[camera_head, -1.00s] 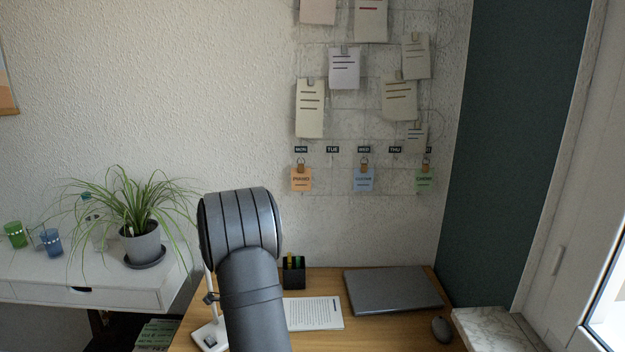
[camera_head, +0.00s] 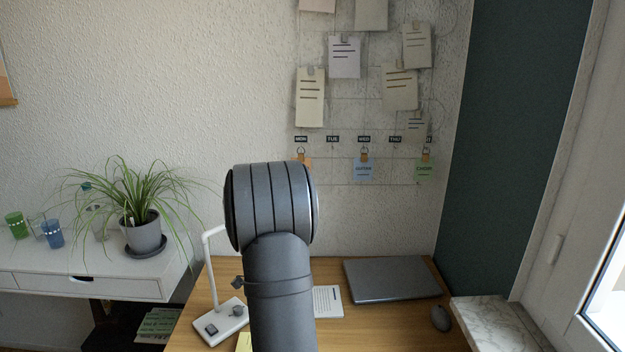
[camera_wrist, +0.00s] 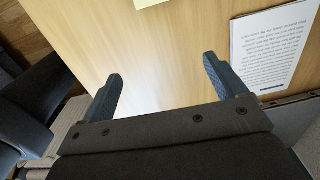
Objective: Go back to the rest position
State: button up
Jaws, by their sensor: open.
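My gripper (camera_wrist: 162,70) is open and empty in the wrist view. Its two dark fingers are spread over the bare wooden desk (camera_wrist: 185,45), with nothing between them. In the head view my grey arm stands upright in front of the desk (camera_head: 400,325), and its links hide the gripper there.
A white lamp (camera_head: 228,322) stands left of my arm. A printed sheet (camera_head: 328,302), a laptop (camera_head: 392,279) and a mouse (camera_head: 440,318) lie to the right. A yellow paper (camera_head: 243,342) is at the bottom. A potted plant (camera_head: 145,235) stands on the white side table (camera_head: 90,288).

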jog(key=s+d+r, duration=0.2)
jog(key=s+d, duration=1.2)
jog(key=s, duration=0.4)
jog(key=w+a+f, duration=0.1)
jog(key=a+f, duration=0.1)
jog(key=a, duration=0.1)
jog(key=w+a+f, duration=0.1)
jog(key=a, duration=0.1)
jog(key=w+a+f, duration=0.1)
jog(key=a+f, duration=0.1)
jog(key=a, duration=0.1)
jog(key=shift+a+f, duration=0.35)
jog(key=shift+w+a+f, duration=0.25)
jog(key=shift+a+f, duration=0.1)
jog(key=shift+a, duration=0.2)
